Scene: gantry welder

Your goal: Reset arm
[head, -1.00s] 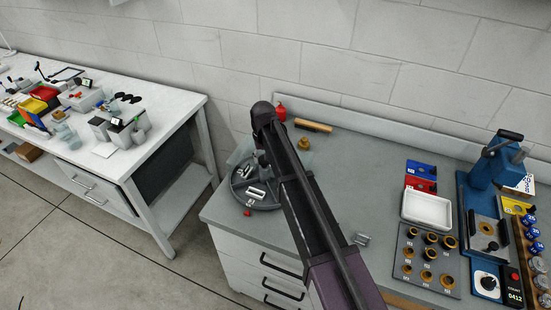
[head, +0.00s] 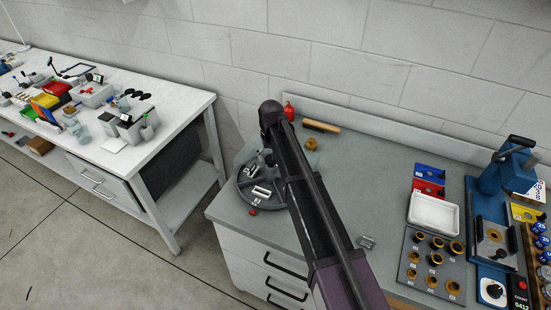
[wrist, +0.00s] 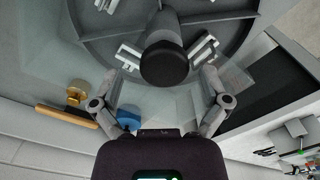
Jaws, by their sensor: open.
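My gripper (wrist: 163,72) is open, its two fingers spread on either side of a dark round-topped post (wrist: 164,62) in the wrist view. The post stands at the middle of a round grey divided tray (wrist: 240,32), which the head view shows at the left end of the grey bench (head: 258,202). Light metal pieces (wrist: 128,55) lie in the tray's compartments. Nothing is seen held between the fingers. In the head view my dark arm reaches over the bench and hides most of the gripper and part of the tray. I cannot tell whether the fingers touch anything.
To the right are a white tray (head: 434,229), a holder with brass rings (head: 408,262) and a blue press (head: 487,187). A white table (head: 175,120) stands left across a gap.

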